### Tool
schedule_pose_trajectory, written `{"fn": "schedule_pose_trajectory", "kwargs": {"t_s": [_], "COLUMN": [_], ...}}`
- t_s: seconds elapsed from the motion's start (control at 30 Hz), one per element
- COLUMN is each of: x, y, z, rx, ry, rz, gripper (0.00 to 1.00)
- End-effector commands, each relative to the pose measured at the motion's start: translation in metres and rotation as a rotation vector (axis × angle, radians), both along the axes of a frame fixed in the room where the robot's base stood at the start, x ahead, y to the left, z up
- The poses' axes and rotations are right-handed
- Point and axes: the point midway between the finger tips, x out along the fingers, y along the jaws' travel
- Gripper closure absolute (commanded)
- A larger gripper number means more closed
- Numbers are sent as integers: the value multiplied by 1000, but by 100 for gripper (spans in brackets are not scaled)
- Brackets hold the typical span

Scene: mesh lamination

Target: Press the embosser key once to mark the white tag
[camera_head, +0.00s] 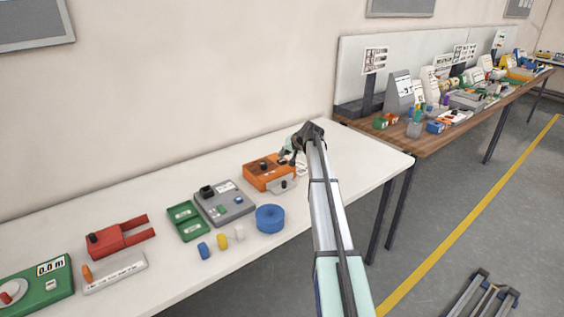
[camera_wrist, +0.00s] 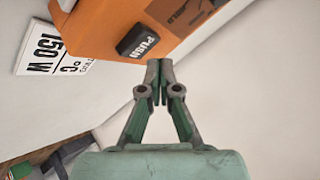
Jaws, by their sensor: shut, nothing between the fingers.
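An orange device (camera_head: 268,172) stands on the white table, left of my gripper in the head view. In the wrist view, its orange body (camera_wrist: 110,28) carries a black key (camera_wrist: 138,40) marked PUSH. I cannot read the word embosser on it. My gripper (camera_wrist: 153,66) is shut and empty, its fingertips just below and right of the key in the picture. Contact cannot be told. In the head view my gripper (camera_head: 291,158) is at the device's right end, partly hidden by my arm. No white tag can be made out for certain.
A white plate (camera_wrist: 52,47) reading 150 W °C lies beside the orange device. A grey device (camera_head: 226,207), a blue roll (camera_head: 270,218), a green open case (camera_head: 187,221) and a red tool (camera_head: 117,239) stand to the left. A crowded wooden table (camera_head: 445,137) is behind right.

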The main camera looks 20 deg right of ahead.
Motion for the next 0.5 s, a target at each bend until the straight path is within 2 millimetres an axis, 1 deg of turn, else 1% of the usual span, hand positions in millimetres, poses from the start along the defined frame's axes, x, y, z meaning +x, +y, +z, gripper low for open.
{"fn": "schedule_pose_trajectory", "kwargs": {"t_s": [0.2, 0.5], "x": [0, 0], "y": [0, 0], "z": [21, 45], "rx": [-1, 0], "ry": [-1, 0], "rz": [0, 0], "gripper": [100, 100]}}
